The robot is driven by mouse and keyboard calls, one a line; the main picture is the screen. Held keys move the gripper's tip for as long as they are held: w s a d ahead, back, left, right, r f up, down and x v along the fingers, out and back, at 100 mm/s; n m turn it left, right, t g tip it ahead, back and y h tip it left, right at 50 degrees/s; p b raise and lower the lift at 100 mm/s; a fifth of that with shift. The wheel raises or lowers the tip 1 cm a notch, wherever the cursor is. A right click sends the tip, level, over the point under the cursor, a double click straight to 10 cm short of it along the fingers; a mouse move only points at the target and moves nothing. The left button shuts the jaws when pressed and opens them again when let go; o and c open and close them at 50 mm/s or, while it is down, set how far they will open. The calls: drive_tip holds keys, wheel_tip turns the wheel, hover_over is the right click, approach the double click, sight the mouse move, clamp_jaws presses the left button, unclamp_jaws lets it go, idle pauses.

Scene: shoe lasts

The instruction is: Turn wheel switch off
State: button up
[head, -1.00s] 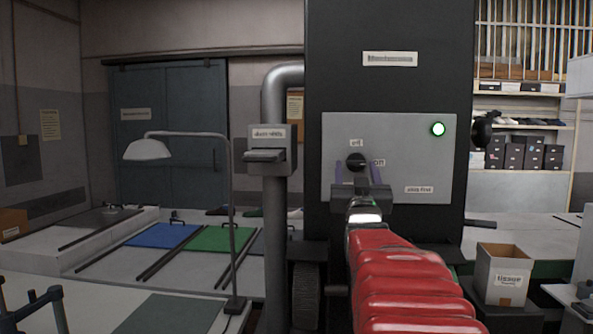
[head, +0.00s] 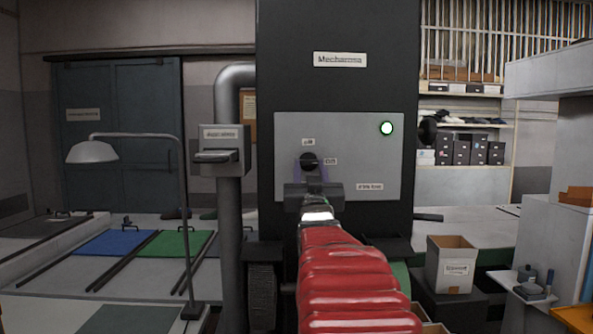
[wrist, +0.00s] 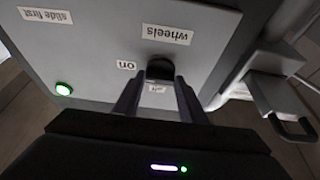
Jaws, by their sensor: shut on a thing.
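My gripper (head: 310,171) points straight at the panel. Its two fingers (wrist: 158,88) are shut on the knob, one on each side. The fingers hide part of the knob, and I cannot tell which way it points. A green lamp (head: 387,128) at the panel's upper right is lit; it also shows in the wrist view (wrist: 64,88).
A grey box with a lever (head: 222,150) sits on a pipe left of the column. A black round handle (head: 428,131) sticks out at the column's right side. A desk lamp (head: 93,152) stands at the left.

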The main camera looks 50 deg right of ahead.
drive_tip(key=shift+d+r+n+t, duration=0.15)
drive_tip(key=shift+n+t, duration=0.25)
drive_tip(key=shift+n, duration=0.3)
drive_tip(key=n+y, duration=0.1)
drive_tip(key=n, duration=0.1)
drive_tip(key=n+t+y, duration=0.1)
drive_tip(key=n, duration=0.1)
drive_tip(key=shift+s+d+n+t+y, duration=0.1)
drive_tip(key=shift+s+n+t+y, duration=0.1)
drive_tip(key=shift+n+t+y, duration=0.15)
drive_tip(key=n+y, duration=0.1)
drive_tip(key=n, duration=0.2)
drive_tip(key=n+t+y, duration=0.1)
drive_tip(key=n, duration=0.2)
drive_tip(key=shift+s+d+r+y, duration=0.1)
drive_tip(key=shift+r+y, duration=0.1)
drive_tip(key=shift+y, duration=0.15)
drive_tip(key=n+y, duration=0.1)
drive_tip(key=n, duration=0.2)
drive_tip(key=n+y, duration=0.1)
drive_tip(key=n, duration=0.2)
drive_tip(key=shift+s+d+r+n+g, duration=0.1)
drive_tip(key=shift+r+n+g, duration=0.15)
drive_tip(key=shift+g, duration=0.1)
drive_tip(key=shift+n+g+y, duration=0.6)
drive_tip(key=shift+n+y, duration=0.3)
drive_tip(key=shift+n, duration=1.1)
drive_tip(key=o, duration=1.1)
drive_tip(key=shift+c, duration=0.2)
